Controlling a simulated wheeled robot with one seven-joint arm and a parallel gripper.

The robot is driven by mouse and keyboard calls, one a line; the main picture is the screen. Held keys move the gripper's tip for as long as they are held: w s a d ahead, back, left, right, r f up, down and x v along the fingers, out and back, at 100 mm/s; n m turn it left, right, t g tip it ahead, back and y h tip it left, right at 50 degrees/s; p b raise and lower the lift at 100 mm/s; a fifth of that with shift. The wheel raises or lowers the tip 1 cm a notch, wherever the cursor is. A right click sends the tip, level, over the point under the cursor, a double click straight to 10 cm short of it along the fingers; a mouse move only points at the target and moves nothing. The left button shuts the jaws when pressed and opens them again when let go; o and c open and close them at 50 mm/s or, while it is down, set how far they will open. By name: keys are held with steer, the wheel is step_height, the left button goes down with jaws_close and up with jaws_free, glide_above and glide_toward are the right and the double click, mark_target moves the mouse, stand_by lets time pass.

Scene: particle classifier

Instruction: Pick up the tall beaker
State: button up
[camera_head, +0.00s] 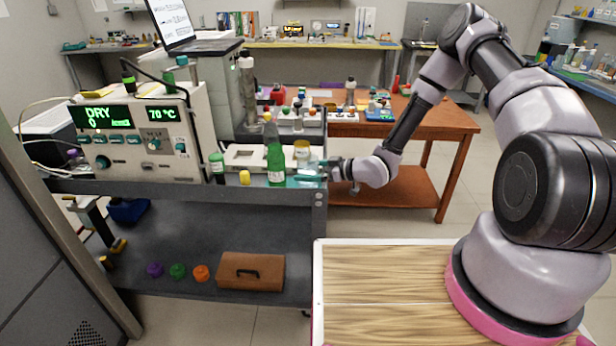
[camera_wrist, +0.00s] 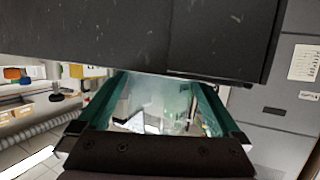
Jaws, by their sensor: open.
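My gripper (camera_head: 310,174) reaches in from the right at the right end of the cart's top shelf. In the wrist view its two teal fingers (camera_wrist: 158,108) are apart, so it is open. A clear, glassy shape (camera_wrist: 172,100) shows between the fingers; it looks like the tall beaker, but its outline is faint and I cannot tell whether a finger touches it. In the head view I cannot make out the beaker clearly near the fingertips. A green bottle (camera_head: 275,165) stands upright just left of my gripper.
A control box (camera_head: 140,135) with a green display stands on the shelf (camera_head: 210,190) at the left. A small yellow-capped jar (camera_head: 301,150) stands behind the fingertips. A brown box (camera_head: 250,271) and several coloured rings sit on the lower shelf. An orange table (camera_head: 440,125) stands behind.

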steer(key=x, duration=0.3)
steer(key=shift+w+a+f, duration=0.1)
steer(key=shift+a, duration=0.1)
steer(key=shift+c, duration=0.3)
steer(key=c, duration=1.5)
